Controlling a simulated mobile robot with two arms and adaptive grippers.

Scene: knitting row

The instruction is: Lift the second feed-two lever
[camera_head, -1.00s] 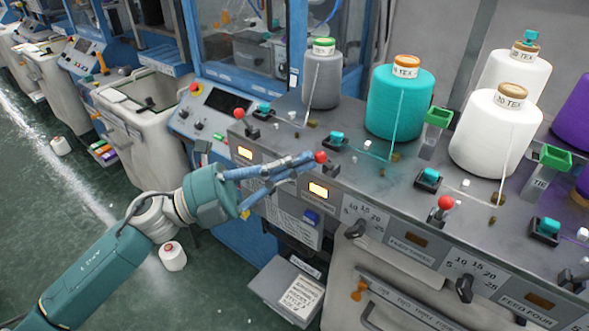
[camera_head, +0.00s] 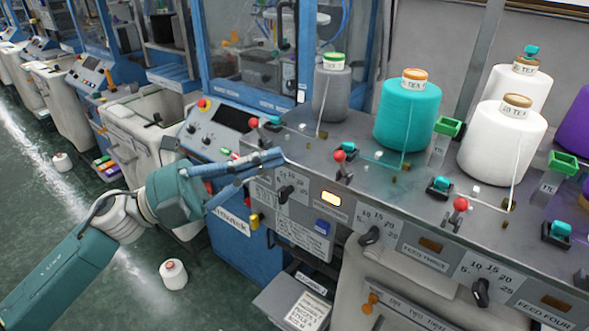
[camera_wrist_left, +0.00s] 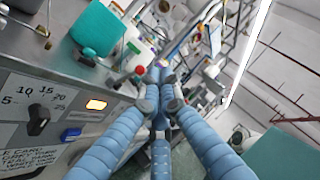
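A red-knobbed lever (camera_head: 339,156) stands on a dark base on the metal deck, above the lit feed-two window (camera_head: 332,198). My left gripper (camera_head: 284,156) is to its left, clear of it in the head view, with the blue fingers drawn together and nothing seen between them. In the left wrist view the fingertips (camera_wrist_left: 162,97) converge, and a red knob (camera_wrist_left: 140,70) shows just beyond them to the left. The lit window also shows there (camera_wrist_left: 96,104). My right gripper is not in view.
Other red-knobbed levers stand left (camera_head: 253,122) and right (camera_head: 460,204) along the deck. Teal (camera_head: 407,115) and white (camera_head: 500,143) yarn cones stand behind. A dial (camera_head: 285,193) and blue button (camera_head: 322,227) are on the front panel. Floor at left is mostly open.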

